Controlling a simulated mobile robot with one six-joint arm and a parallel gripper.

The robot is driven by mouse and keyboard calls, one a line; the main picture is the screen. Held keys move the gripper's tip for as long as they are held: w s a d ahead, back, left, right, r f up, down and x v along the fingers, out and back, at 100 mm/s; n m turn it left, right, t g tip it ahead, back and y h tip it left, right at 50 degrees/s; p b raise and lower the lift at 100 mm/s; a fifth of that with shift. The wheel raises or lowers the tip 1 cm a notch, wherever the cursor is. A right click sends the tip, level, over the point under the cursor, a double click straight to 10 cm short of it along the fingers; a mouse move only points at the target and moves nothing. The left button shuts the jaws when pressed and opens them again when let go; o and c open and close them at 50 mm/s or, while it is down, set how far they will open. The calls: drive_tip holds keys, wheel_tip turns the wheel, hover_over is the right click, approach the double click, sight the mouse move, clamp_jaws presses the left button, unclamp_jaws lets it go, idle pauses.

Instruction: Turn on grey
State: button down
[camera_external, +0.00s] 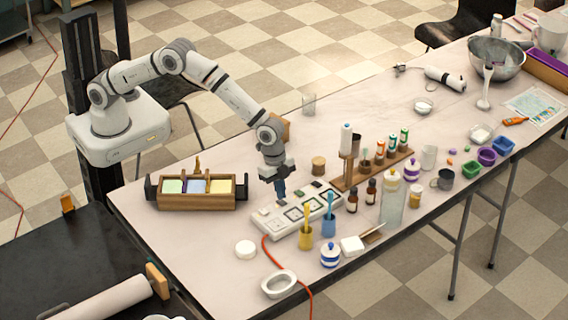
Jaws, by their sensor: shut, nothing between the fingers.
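A long white power strip (271,218) with several socket squares and small dark and green parts lies on the table, running from lower left to upper right. Which of its parts is grey is too small to tell. My gripper (281,197) points down with its dark fingers shut and empty. Whether the fingertips touch the strip I cannot tell. The fingers hide a small part of the strip.
A yellow cup (306,239) and a blue cup (328,226), each with a tool upright, stand close in front of the strip. A wooden rack (349,182) with bottles stands to its right. A wooden soap mould (197,202) is at left. An orange cable (266,256) runs nearby.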

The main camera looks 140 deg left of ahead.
drive_tip(key=v, duration=0.2)
drive_tip(key=p+v, duration=0.1)
drive_tip(key=v, duration=0.1)
drive_tip(key=shift+w, duration=0.3)
drive_tip(key=s+r+b, duration=0.1)
drive_tip(key=s+r, duration=0.3)
drive_tip(key=r, duration=0.4)
drive_tip(key=shift+s+b, duration=0.35)
drive_tip(key=shift+d+r, duration=0.1)
drive_tip(key=shift+r, duration=0.05)
